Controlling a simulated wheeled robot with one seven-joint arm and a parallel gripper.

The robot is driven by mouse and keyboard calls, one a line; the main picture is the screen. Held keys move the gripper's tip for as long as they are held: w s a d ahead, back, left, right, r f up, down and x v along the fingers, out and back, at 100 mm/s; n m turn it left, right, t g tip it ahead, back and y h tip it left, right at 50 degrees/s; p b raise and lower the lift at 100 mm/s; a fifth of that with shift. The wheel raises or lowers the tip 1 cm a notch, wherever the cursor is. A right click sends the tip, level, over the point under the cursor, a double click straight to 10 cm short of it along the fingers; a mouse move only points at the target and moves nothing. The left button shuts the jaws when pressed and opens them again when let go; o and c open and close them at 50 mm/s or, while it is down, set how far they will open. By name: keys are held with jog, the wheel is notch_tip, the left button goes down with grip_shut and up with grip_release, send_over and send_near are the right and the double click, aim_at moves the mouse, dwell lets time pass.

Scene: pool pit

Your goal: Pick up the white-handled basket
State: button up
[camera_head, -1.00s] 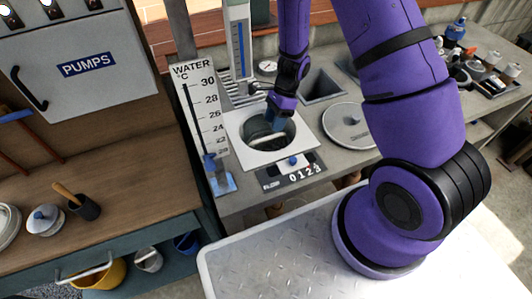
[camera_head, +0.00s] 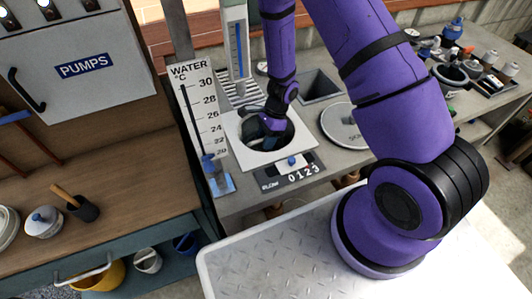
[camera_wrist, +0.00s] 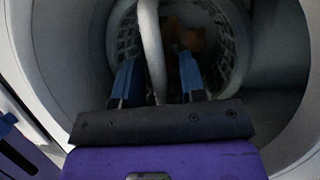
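The basket (camera_wrist: 226,48) sits down inside a round opening (camera_head: 243,154) in the counter; its pale mesh wall shows in the wrist view. Its white handle (camera_wrist: 150,40) arches up between the two blue fingers of my gripper (camera_wrist: 158,80). The fingers stand apart, with a visible gap on the handle's right side. My gripper also shows in the head view (camera_head: 270,141), pointing down into the opening. The basket is hidden or too dark to make out in the head view. Something orange (camera_wrist: 194,40) lies inside the basket.
The square white rim (camera_head: 238,139) closely surrounds the opening. A round grey lid (camera_head: 346,122) lies to the right, near a square recess (camera_head: 316,88).

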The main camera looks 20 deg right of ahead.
grip_shut()
jog(key=shift+r, duration=0.15)
notch_tip(320, 180, up, 18)
dwell(0.8)
dwell(0.5)
notch_tip(320, 180, up, 2)
jog(key=shift+r, duration=0.1)
dwell(0.3)
